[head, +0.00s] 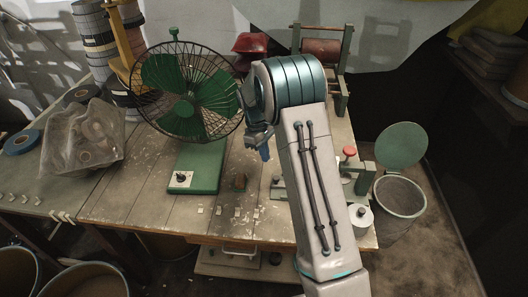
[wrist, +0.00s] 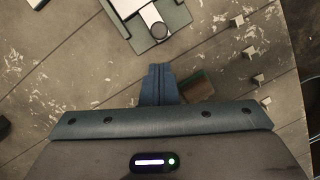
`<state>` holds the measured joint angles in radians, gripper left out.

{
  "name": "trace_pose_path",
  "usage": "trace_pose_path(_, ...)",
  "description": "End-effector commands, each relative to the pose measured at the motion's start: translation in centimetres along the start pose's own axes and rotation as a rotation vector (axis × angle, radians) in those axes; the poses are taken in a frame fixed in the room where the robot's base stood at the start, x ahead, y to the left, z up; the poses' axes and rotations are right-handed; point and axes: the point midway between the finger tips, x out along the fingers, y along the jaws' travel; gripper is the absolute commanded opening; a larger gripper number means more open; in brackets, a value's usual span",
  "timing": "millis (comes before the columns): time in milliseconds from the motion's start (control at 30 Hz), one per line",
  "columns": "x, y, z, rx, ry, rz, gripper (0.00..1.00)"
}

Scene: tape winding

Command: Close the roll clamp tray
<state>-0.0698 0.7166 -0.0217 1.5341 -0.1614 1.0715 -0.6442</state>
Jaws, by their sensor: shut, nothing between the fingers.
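What looks like the roll clamp is a green and pale device on the right of the table, largely hidden behind my arm in the head view. Its red knob (head: 349,152) and a green upright part (head: 364,180) show right of the arm.
A green fan (head: 186,90) stands left of my gripper. A small brown and green block (head: 240,182) lies close by, with several pale chips (head: 238,211) toward the front edge. A bin (head: 400,194) stands right of the table.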

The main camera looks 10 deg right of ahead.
Motion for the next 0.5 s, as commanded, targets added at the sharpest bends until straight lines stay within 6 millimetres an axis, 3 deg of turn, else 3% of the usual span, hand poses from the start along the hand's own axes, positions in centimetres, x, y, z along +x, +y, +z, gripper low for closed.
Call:
trace_pose_path(300, 5.3, -0.1, 0.0, 0.0, -0.002, -0.002, 0.0)
trace_pose_path(500, 6.6, 0.0, 0.0, 0.001, 0.0, 0.0, 0.0)
